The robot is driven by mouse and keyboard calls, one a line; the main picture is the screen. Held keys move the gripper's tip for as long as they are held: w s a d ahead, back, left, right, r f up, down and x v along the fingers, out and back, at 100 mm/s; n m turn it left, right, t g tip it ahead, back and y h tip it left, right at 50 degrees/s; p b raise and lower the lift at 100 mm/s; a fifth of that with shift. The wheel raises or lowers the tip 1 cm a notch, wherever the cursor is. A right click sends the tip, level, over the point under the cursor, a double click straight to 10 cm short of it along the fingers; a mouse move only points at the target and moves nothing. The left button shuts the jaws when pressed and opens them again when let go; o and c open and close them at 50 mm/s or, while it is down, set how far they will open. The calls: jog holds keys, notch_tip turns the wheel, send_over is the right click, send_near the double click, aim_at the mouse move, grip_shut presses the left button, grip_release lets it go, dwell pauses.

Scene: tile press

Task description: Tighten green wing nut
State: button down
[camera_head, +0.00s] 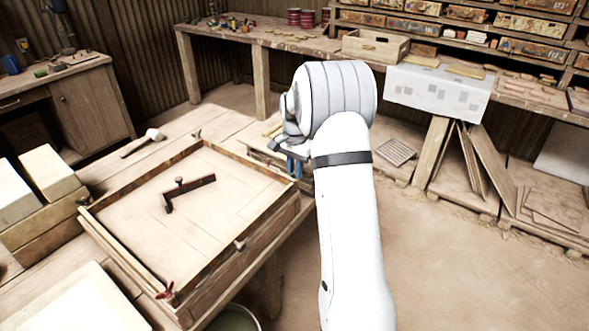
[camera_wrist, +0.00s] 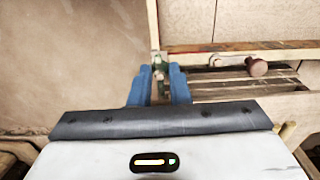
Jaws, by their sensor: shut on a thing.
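The green wing nut (camera_wrist: 158,71) shows in the wrist view between the blue fingertips of my gripper (camera_wrist: 160,80), at the corner of the wooden press frame (camera_wrist: 240,47). My gripper is shut on the nut. In the head view my gripper (camera_head: 295,164) is at the right corner of the press frame (camera_head: 205,270), and the nut cannot be made out there. Part of the nut is hidden by the fingers. How tight it is cannot be told.
A red wing nut (camera_head: 165,291) sits at the frame's near corner. A dark angled tool (camera_head: 187,188) lies inside the frame. A wooden knob (camera_wrist: 257,68) is on its side. A mallet (camera_head: 145,141) lies behind. Open floor (camera_head: 470,280) is at right.

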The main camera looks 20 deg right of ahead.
dwell(0.5)
jog(key=c, duration=1.4)
grip_release()
jog(key=shift+o, duration=0.2)
jog(key=shift+r, duration=0.1)
notch_tip(320, 180, up, 8)
jog(key=shift+f, duration=0.2)
jog(key=s+a+r+n, duration=0.3)
jog(key=s+a+r, duration=0.2)
jog(key=s, duration=0.3)
jog(key=s+a+n+t, duration=0.1)
jog(key=s+a+n, duration=0.3)
jog(key=s, duration=0.8)
jog(key=s+a+f+n+t, duration=0.1)
jog(key=s+a+n, duration=0.3)
jog(key=s, duration=0.9)
jog(key=shift+f+t, duration=0.25)
jog(key=shift+t, duration=0.05)
